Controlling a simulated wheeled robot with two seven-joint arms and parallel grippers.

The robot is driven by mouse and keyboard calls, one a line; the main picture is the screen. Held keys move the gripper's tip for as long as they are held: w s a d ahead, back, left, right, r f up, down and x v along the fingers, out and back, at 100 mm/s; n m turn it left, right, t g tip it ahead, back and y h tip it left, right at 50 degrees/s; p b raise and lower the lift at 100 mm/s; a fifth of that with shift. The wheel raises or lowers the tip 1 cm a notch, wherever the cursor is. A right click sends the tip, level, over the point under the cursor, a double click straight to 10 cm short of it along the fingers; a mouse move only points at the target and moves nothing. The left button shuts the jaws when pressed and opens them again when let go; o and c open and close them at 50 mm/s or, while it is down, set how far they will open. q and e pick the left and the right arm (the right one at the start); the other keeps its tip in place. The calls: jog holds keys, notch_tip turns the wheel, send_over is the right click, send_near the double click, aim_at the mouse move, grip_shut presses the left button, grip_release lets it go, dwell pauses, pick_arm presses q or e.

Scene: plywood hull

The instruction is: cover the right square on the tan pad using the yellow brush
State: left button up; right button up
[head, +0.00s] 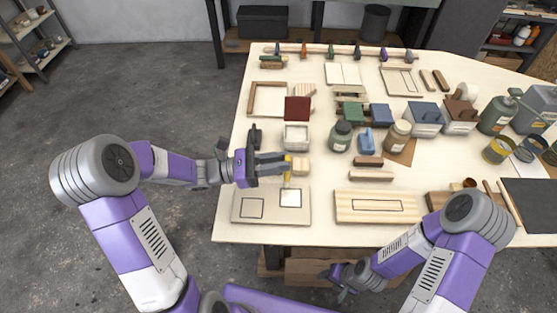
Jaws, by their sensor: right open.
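The tan pad (271,208) lies at the table's front left, with two outlined squares. Its left square (252,208) is tan inside, like the pad. Its right square (291,198) looks whitish inside. My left gripper (287,165) is shut on the yellow brush (288,175), just behind the right square. The brush points down, its lower end near the pad's back edge; I cannot tell whether it touches. The fingers hide part of the brush. My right gripper (343,284) is open and empty, low in front of the table's front edge.
A wooden board (376,207) with an outlined rectangle lies right of the pad. Bottles, including a green one (341,136), and several blocks crowd the table behind.

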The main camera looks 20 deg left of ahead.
pick_arm(q)
grip_shut()
dwell(0.3)
jog(key=shift+f, duration=0.6)
dwell(0.4)
jog(key=shift+s, duration=0.15)
jog(key=shift+s+d+p, duration=0.15)
jog(key=shift+s+p, duration=0.55)
jog(key=shift+s, duration=0.1)
dwell(1.1)
jog(key=shift+w, duration=0.1)
